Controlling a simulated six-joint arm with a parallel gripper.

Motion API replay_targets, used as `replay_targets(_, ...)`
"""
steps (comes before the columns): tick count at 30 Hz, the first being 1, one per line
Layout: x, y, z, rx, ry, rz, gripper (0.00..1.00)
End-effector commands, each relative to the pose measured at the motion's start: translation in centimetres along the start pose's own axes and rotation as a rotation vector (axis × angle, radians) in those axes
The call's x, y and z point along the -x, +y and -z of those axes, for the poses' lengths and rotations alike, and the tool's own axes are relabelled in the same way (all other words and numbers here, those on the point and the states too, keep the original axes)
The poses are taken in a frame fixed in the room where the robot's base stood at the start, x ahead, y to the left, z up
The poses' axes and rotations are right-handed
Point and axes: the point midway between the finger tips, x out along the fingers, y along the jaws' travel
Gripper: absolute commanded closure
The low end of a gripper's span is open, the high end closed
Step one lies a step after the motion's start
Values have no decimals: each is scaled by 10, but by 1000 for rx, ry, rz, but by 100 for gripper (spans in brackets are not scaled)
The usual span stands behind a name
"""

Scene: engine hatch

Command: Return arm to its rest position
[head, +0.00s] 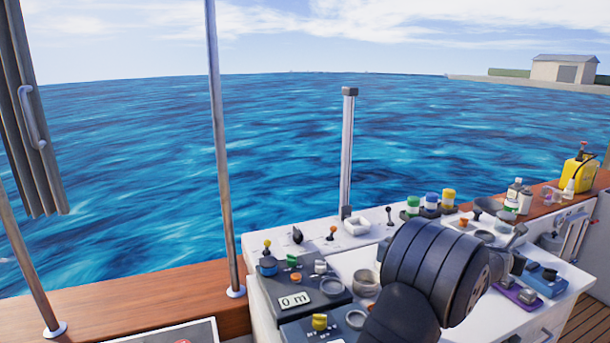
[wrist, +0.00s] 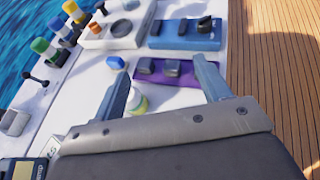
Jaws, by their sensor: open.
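My gripper (wrist: 160,90) is open in the wrist view, its two grey fingers spread apart above the white console top (wrist: 60,105). A small whitish bottle-like item with a greenish-yellow part (wrist: 138,101) shows low between the fingers, beside the left one; it is not clear that anything touches it. A purple block with two dark knobs (wrist: 158,72) lies beyond the fingers. In the head view my dark arm covers the middle of the console, and the fingers are hard to make out there.
The white console (head: 375,240) carries knobs, levers and several colored jars (head: 430,202). A grey panel with a "0 m" display (head: 295,300) is at left. A yellow can (head: 578,172) stands on the wooden ledge at right. A post (head: 347,150) rises behind the console; open air lies above.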

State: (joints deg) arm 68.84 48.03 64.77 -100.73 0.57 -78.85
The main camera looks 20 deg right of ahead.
Motion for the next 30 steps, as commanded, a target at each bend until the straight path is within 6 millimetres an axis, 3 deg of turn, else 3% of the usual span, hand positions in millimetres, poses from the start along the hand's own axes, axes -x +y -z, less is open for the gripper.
replay_targets(1, 6, 14, 3, -7, 3, 9, 30)
replay_targets(4, 16, 28, 8, -27, 8, 41, 30)
replay_targets(12, 33, 47, 17, -54, 12, 96, 30)
replay_targets(25, 35, 49, 18, -59, 12, 104, 30)
replay_targets(30, 28, 40, 16, -52, 11, 90, 30)
